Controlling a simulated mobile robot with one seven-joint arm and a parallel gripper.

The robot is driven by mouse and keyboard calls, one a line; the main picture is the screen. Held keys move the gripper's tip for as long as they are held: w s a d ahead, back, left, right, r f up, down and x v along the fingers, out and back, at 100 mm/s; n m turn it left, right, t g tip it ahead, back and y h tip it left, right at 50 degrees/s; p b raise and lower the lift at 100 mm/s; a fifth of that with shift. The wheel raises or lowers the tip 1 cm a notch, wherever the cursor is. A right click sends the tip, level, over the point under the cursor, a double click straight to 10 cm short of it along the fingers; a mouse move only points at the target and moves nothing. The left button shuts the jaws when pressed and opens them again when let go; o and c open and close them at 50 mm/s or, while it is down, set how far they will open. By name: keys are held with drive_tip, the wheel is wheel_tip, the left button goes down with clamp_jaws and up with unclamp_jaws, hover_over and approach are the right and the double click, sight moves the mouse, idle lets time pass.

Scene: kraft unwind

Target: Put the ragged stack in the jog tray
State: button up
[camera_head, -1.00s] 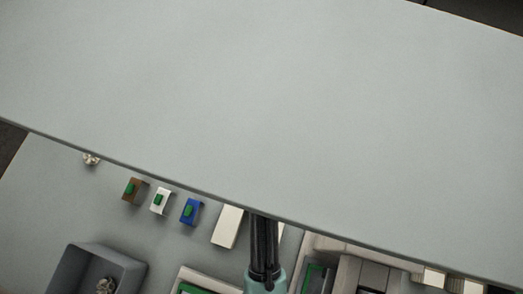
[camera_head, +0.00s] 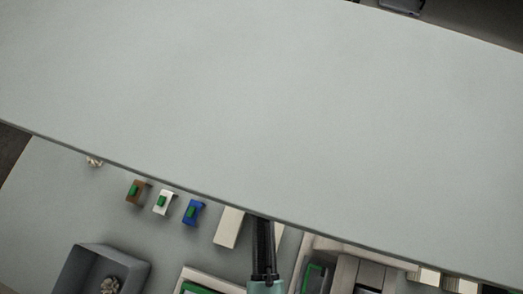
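My gripper (camera_head: 264,248) points up the picture from the bottom edge, with dark fingers on a teal body. Its fingertips are hidden behind the edge of a broad grey panel, so I cannot see what lies between them. A cream block (camera_head: 229,227) stands just left of the fingers, partly cut off by the panel. A pale sliver shows right of them. I cannot tell whether either is the ragged stack. A cream-rimmed holder (camera_head: 211,279) with green inside is at the bottom edge, and a cream-and-grey unit (camera_head: 343,272) is right of my gripper. Neither is clearly the jog tray.
The broad grey panel (camera_head: 260,110) fills most of the view and hides much behind it. Brown (camera_head: 136,191), white (camera_head: 162,202) and blue (camera_head: 193,212) pieces with green tops stand in a row. A dark grey bin (camera_head: 103,262) holds crumpled scrap (camera_head: 110,286).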

drive_tip(key=shift+f, duration=0.25)
clamp_jaws()
idle(0.4)
